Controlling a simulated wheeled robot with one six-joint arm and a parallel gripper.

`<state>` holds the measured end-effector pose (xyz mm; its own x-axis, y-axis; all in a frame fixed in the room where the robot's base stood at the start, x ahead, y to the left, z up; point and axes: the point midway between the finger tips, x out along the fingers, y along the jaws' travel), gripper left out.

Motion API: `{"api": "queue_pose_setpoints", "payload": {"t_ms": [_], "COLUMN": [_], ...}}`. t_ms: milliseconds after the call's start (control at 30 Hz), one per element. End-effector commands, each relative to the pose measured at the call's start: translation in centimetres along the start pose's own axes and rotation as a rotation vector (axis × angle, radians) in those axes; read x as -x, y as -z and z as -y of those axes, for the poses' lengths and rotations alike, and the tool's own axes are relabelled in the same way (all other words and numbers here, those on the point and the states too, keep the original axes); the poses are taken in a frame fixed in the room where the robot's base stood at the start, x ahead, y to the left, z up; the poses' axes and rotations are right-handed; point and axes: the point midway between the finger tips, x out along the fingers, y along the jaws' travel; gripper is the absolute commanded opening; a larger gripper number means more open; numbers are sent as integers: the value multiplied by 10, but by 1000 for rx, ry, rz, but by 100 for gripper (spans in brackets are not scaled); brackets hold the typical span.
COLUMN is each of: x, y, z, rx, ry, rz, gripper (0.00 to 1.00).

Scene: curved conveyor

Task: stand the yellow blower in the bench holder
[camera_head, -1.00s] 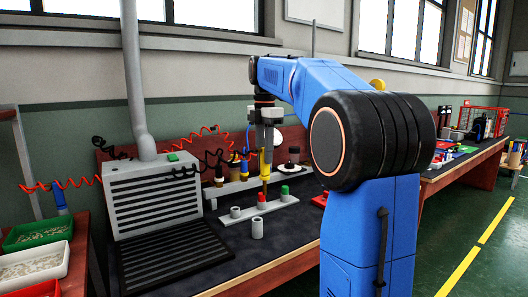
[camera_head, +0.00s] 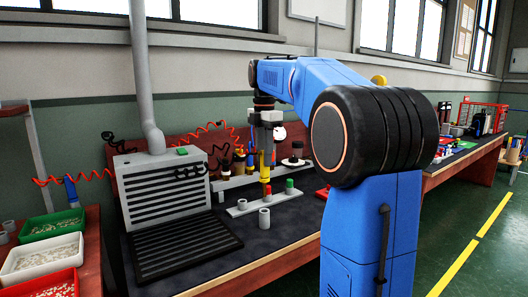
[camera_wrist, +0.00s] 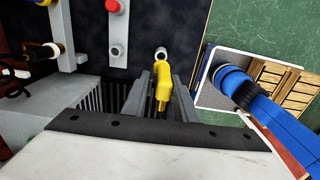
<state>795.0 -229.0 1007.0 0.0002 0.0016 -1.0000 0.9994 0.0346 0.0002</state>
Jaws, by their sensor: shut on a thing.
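My gripper (camera_head: 264,143) points down over the bench and is shut on the yellow blower (camera_head: 264,167). In the wrist view the blower (camera_wrist: 164,86) sits between the two fingers (camera_wrist: 157,100). A grey open cup (camera_head: 265,219), likely the bench holder, stands alone on the dark mat. In the wrist view the cup (camera_wrist: 160,52) shows just beyond the blower's far end, partly hidden by it. In the head view the blower's lower end is above the cup's rim, in front of the red cap; how far apart they are I cannot tell.
Behind the cup lies a grey strip (camera_head: 233,211) with a grey cup, a red cap (camera_head: 267,190) and a green cap (camera_head: 289,185). A slatted grey box (camera_head: 165,188) stands left. A rack (camera_head: 225,182) with tools and coiled hoses is behind. Bins (camera_head: 45,258) are far left.

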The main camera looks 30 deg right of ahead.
Motion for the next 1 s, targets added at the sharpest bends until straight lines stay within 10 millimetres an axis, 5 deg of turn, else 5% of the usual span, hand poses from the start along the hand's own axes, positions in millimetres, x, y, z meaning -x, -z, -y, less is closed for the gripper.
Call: {"api": "queue_pose_setpoints", "payload": {"t_ms": [500,1000], "x": [-36,-40], "y": [0,0], "z": [0,0], "rx": [0,0], "ry": [1,-1], "rz": [0,0], "gripper": [13,13]}}
